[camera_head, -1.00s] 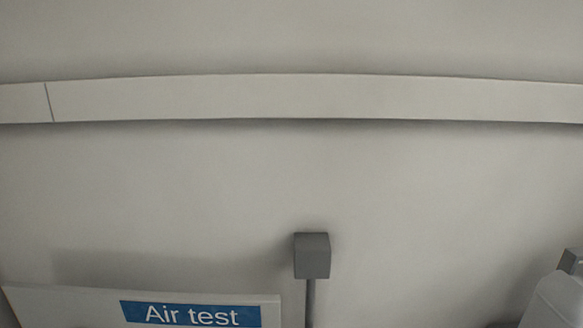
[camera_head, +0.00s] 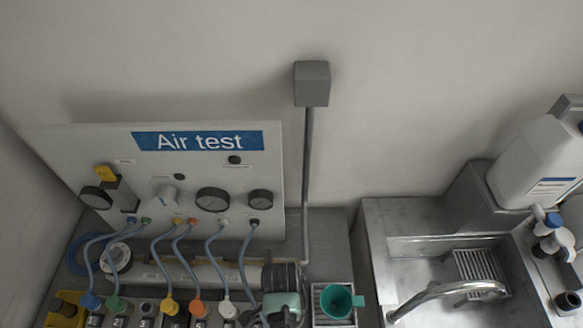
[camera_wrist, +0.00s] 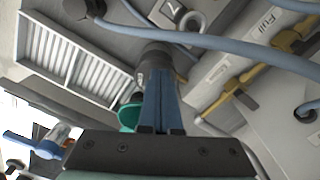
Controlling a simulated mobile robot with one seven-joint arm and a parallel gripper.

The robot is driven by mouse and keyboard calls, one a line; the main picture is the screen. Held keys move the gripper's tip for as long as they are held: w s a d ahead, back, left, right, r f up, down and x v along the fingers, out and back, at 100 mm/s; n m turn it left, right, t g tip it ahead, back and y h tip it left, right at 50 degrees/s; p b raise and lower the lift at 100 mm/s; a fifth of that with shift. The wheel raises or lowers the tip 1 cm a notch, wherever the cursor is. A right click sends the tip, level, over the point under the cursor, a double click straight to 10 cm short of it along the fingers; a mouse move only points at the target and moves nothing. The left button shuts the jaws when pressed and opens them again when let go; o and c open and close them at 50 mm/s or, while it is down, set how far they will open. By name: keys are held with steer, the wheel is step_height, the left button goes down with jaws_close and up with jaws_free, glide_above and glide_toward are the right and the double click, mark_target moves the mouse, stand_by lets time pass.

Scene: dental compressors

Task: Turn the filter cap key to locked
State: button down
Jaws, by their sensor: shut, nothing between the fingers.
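I cannot pick out the filter cap key or its locked mark for certain in either view. In the wrist view my gripper (camera_wrist: 163,105) shows two blue fingers held together, with nothing between them. A dark round part (camera_wrist: 154,58) shows at or just beyond the fingertips; I cannot tell whether they touch it. In the head view a dark rounded body with a teal part (camera_head: 284,285) is at the bottom centre, too unclear to name. My gripper's fingers cannot be made out there.
The Air test panel (camera_head: 160,165) has gauges, a yellow-handled valve (camera_head: 107,175) and several blue hoses. A teal cup (camera_head: 337,301) stands right of the bench equipment. A sink (camera_head: 440,275) with a curved tap and a white jug (camera_head: 535,165) are at the right. Hoses (camera_wrist: 215,45) cross the wrist view.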

steer(key=shift+w+a, duration=0.1)
stand_by(0.6)
steer(key=shift+a+r+p, duration=0.1)
steer(key=shift+a+p, duration=0.25)
step_height(320, 180, up, 6)
steer(key=p, duration=0.5)
steer(key=shift+p, duration=0.35)
steer(key=shift+d, duration=0.1)
